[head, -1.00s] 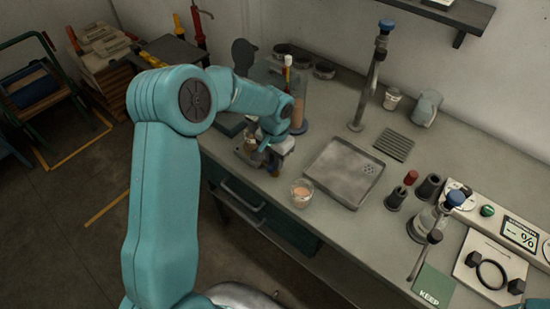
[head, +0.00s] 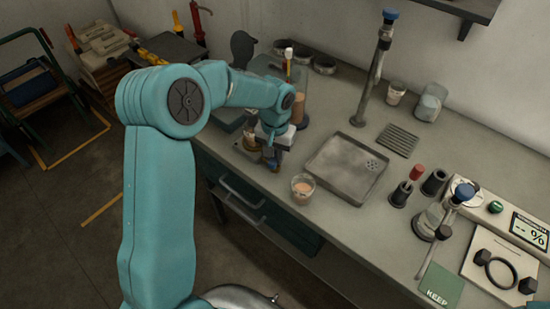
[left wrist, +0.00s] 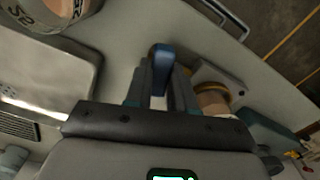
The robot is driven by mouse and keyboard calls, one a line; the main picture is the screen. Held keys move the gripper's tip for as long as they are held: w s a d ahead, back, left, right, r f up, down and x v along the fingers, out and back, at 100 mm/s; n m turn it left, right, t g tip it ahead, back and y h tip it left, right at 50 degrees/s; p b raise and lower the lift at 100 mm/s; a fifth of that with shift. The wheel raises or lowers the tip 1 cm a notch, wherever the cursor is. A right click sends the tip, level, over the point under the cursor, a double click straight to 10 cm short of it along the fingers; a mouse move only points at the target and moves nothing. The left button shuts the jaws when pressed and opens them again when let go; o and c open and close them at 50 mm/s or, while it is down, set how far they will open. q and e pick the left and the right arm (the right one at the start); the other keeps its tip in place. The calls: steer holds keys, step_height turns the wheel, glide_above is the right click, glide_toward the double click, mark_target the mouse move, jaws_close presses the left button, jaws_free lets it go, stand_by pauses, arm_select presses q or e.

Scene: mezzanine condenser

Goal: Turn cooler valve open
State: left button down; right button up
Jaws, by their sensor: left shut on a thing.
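My left gripper (head: 271,157) reaches down over the bench's front edge, left of the metal tray. It is shut on a blue handle (left wrist: 160,60), which shows between its fingers in the left wrist view; I take this to be the cooler valve's handle. Beside the fingers is a tan, brass-rimmed fitting (left wrist: 212,102) on a pale block; it also shows in the head view (head: 251,137). My arm and fingers hide much of the valve. My right gripper is not in view.
A cup of pinkish stuff (head: 303,190) stands close to the gripper's right. Beyond it are the shallow metal tray (head: 335,163) and a tall post with a blue top (head: 372,75). Bottles and instruments crowd the bench's right end. Drawer handles (head: 243,193) stick out below.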

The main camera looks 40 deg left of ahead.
arm_select(q)
steer(key=n+b, duration=0.3)
steer(key=n, duration=0.2)
steer(key=shift+w+f+n+b, duration=0.1)
steer(key=shift+n+b, duration=0.2)
steer(key=n+b, duration=0.1)
steer(key=n, duration=0.2)
steer(key=shift+r+n+b, duration=0.2)
steer(key=shift+n+b, duration=0.45)
steer(key=shift+n, duration=0.55)
steer(key=shift+a, duration=0.1)
steer(key=c, duration=1)
jaws_free()
steer(key=shift+o, duration=0.2)
step_height(320, 180, up, 16)
steer(key=p, duration=0.1)
steer(key=shift+r, duration=0.15)
